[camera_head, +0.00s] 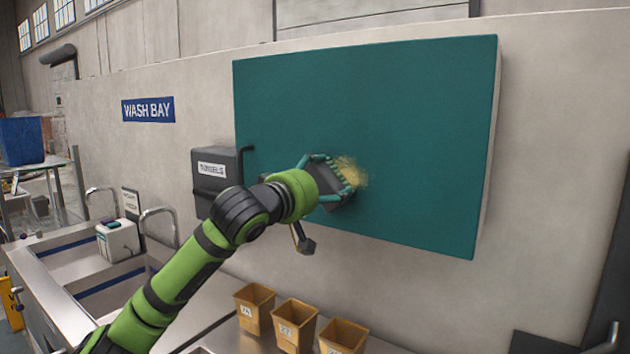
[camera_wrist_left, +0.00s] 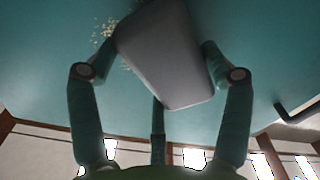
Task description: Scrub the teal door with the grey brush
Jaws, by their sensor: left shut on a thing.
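The teal door (camera_head: 410,120) is a large flat panel on the wall, and it fills much of the left wrist view (camera_wrist_left: 40,60). A yellowish-tan speckled patch (camera_head: 350,172) marks its lower left part. My left gripper (camera_head: 335,182) is at this patch, close against the door. It is shut on the grey brush (camera_wrist_left: 165,60), whose smooth grey back shows between the fingers in the left wrist view. The brush's bristle side is hidden, and I cannot tell whether it touches the door. My right gripper is not in view.
A dark dispenser (camera_head: 213,170) hangs on the wall left of the door, near its dark handle. Several brown bins (camera_head: 295,325) stand on the counter below. A steel sink (camera_head: 110,280) with taps lies at left. The wall right of the door is clear.

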